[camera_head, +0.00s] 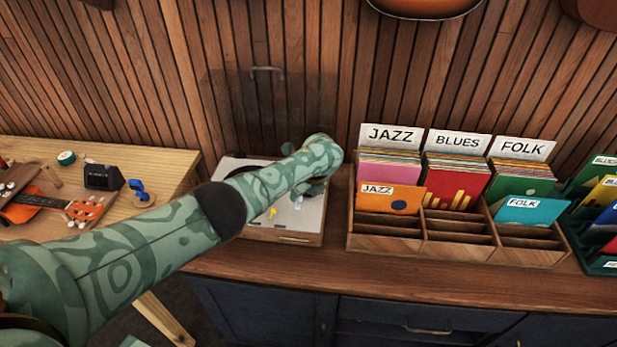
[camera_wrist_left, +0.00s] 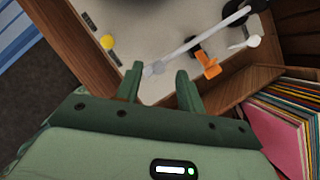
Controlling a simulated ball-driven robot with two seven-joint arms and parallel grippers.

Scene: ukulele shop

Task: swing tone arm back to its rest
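In the left wrist view the pale tone arm (camera_wrist_left: 205,38) runs slantwise across the record player's light deck (camera_wrist_left: 125,25). Its near end appears between my left gripper's (camera_wrist_left: 159,72) two spread fingers; I cannot tell whether they touch it. An orange clip-like piece (camera_wrist_left: 207,65), perhaps the rest, lies right of the right finger, beside the tone arm. In the head view my left arm reaches over the record player (camera_head: 285,237), hiding much of its deck. My left gripper (camera_head: 312,190) is at the deck's right side. My right gripper is not in view.
The raised clear lid (camera_head: 265,105) stands behind the deck. A wooden record bin (camera_head: 385,243) with JAZZ, BLUES and FOLK cards is close on the right, a green bin (camera_head: 590,262) beyond. A workbench (camera_head: 150,165) with an orange ukulele (camera_head: 45,200) is left.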

